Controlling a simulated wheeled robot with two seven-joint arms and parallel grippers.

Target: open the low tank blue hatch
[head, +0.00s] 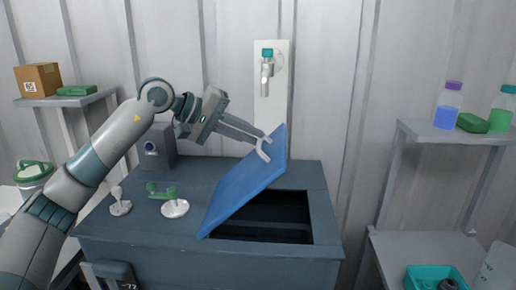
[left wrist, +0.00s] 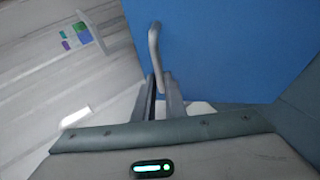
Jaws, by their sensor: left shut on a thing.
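In the left wrist view the fingers (left wrist: 161,95) close around the lower part of the handle (left wrist: 155,50), with the blue hatch (left wrist: 220,50) filling the right side. My right gripper is not in view.
A green-handled valve (head: 162,193) and white fittings (head: 121,203) sit on the tank top, left of the hatch. Shelves with a box (head: 38,78) and bottles (head: 448,107) stand at both sides.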

